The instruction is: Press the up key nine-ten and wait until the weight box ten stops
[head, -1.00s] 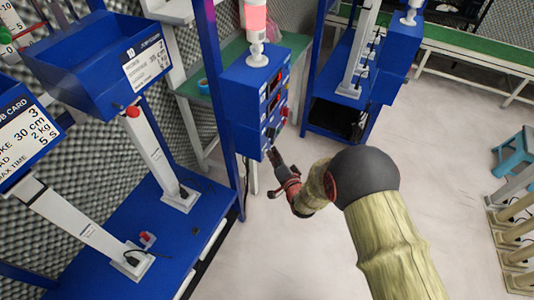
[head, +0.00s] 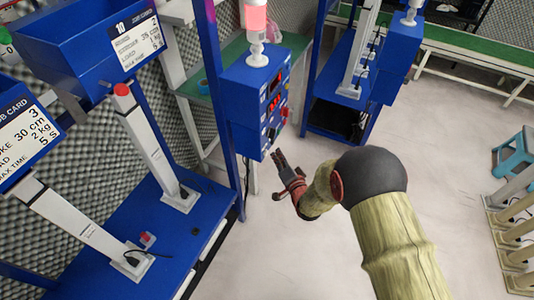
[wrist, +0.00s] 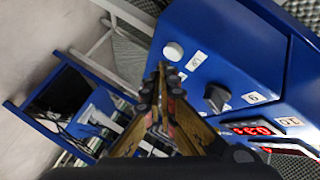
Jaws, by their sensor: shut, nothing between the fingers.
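The weight box ten (head: 84,52) is a blue open box with a white card marked 10, raised on a white post at upper left. The blue control box (head: 243,98) has red lit displays. In the wrist view, its panel (wrist: 236,45) carries a round white button (wrist: 173,52) with a small label beside it, a black knob (wrist: 215,97) and labels 9 and 10. I cannot read which control is the up key nine-ten. My gripper (head: 278,158) is shut and empty, just below the control box; its fingertips (wrist: 160,72) appear near the white button, seemingly apart from it.
A second weight box with a card marked 3 (head: 28,128) stands at the left on a blue base (head: 125,222). A red-topped lamp (head: 256,25) stands on the control box. A blue stool (head: 514,152) is at the right. The pale floor (head: 290,250) around my arm is clear.

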